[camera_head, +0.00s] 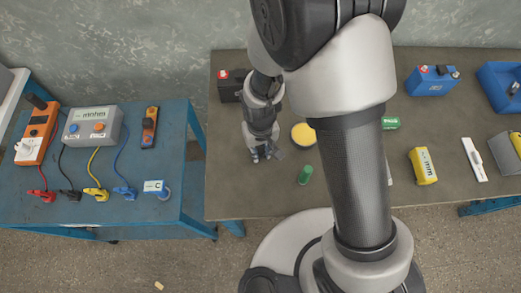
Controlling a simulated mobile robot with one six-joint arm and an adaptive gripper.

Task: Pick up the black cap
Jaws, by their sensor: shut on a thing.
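My gripper (265,154) points down over the left part of the brown table, left of a yellow round lid. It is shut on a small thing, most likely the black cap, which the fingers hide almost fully. How high the fingers are above the table top is hard to tell. A black battery (229,88) with a red cap (223,74) on its left stands at the back left, partly behind my arm. A blue battery (431,82) with a red cap (423,69) and a dark piece (454,72) on top stands at the back right.
The brown table (228,180) also bears a yellow lid (303,134), a green cylinder (305,175), a yellow battery (423,166), a white tester (474,159) and a blue bin (497,82).

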